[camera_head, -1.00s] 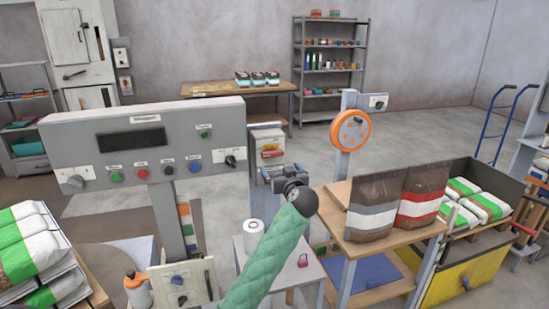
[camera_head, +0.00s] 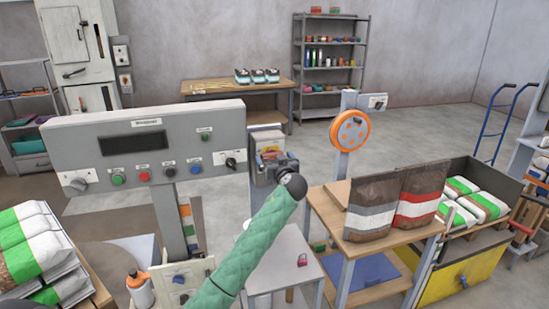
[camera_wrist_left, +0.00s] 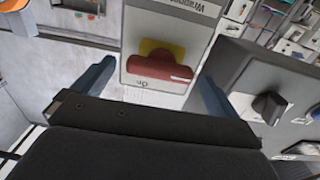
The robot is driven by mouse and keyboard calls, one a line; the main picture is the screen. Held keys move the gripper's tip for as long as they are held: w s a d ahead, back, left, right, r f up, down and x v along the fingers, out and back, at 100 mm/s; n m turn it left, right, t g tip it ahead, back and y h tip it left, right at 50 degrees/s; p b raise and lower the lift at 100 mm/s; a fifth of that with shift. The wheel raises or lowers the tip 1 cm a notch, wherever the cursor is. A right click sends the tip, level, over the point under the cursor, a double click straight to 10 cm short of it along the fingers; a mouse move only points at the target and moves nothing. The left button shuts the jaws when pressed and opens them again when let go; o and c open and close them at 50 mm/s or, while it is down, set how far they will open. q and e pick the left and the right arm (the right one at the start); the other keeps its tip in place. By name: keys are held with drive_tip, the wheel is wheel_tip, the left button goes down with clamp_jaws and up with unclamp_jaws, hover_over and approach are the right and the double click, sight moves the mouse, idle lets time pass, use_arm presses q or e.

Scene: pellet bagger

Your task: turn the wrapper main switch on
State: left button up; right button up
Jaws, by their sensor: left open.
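The wrapper main switch is a red handle on a yellow plate (camera_wrist_left: 162,66), fixed to a grey box whose upside-down label is partly cut off in the left wrist view. The handle lies roughly crosswise there. In the head view, the switch box (camera_head: 266,139) stands behind the console, with the switch partly hidden by my gripper. My left gripper (camera_head: 273,167) is open in front of the box. In the left wrist view, the fingers of my left gripper (camera_wrist_left: 157,76) stand either side of the red handle, apart from it. My right gripper is not in view.
The grey console panel (camera_head: 75,152) with buttons and a black knob (camera_head: 231,162) stands close left of my gripper. A small white table (camera_head: 285,262) is below. A wooden bench (camera_head: 400,236) with two bags is to the right.

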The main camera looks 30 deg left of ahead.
use_arm(q)
drive_tip(key=shift+a, duration=0.1)
drive_tip(key=c, duration=1)
